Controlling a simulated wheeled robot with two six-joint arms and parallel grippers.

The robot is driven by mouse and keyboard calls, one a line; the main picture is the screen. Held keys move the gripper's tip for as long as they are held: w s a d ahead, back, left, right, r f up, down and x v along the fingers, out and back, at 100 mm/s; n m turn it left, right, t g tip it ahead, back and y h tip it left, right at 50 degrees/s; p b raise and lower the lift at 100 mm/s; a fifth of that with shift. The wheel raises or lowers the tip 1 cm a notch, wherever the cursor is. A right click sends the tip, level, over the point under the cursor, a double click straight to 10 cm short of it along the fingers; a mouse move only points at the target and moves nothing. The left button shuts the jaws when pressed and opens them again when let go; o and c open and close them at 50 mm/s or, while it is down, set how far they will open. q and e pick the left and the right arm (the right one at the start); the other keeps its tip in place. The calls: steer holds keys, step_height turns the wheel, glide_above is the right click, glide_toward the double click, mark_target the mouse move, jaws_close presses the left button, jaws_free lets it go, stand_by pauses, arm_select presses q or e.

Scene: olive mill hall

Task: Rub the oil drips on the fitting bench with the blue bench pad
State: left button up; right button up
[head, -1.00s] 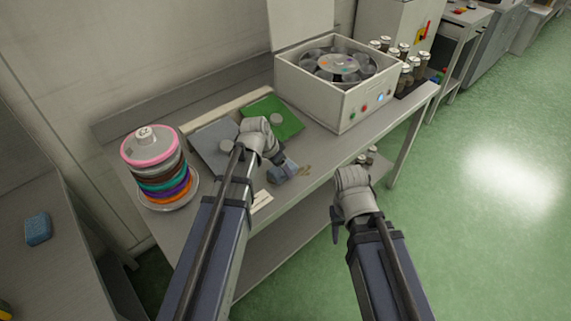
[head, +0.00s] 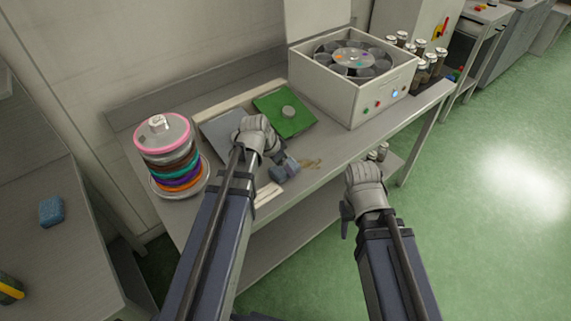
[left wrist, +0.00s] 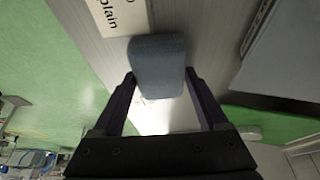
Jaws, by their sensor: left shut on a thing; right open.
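The fitting bench (head: 222,225) stands against the wall. My left gripper (head: 283,165) is shut on the blue bench pad (head: 288,171), low over the bench near its front edge. The pad also shows between the fingers in the left wrist view (left wrist: 157,62). Whether it touches the bench top is hard to tell. Brownish oil drips (head: 311,163) lie just right of the pad; any under it are hidden. My right gripper (head: 346,222) is open and empty, in front of the bench's front edge.
A grey mat (head: 215,128), a green mat (head: 285,115) and a white label card (head: 268,194) lie near the pad. Stacked coloured rings (head: 165,150) stand left, a centrifuge box (head: 350,95) right. Another blue pad (head: 52,211) lies on the left-hand bench.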

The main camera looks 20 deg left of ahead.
mark_target(276, 172)
arm_select(q)
steer(key=shift+s+a, duration=0.5)
steer(key=shift+s, duration=0.15)
steer(key=shift+s+a, duration=0.45)
steer(key=shift+s, duration=0.2)
steer(key=shift+r, duration=0.15)
steer(key=shift+w, duration=0.15)
steer(key=shift+w+d, duration=0.8)
steer(key=shift+w, duration=0.25)
steer(key=shift+w+d, duration=0.6)
steer(key=shift+w, duration=0.25)
steer(key=shift+w+d, duration=0.6)
steer(key=shift+w, duration=0.2)
steer(key=shift+w+d, duration=0.1)
steer(key=shift+w+d, duration=0.9)
steer(key=shift+w, duration=0.3)
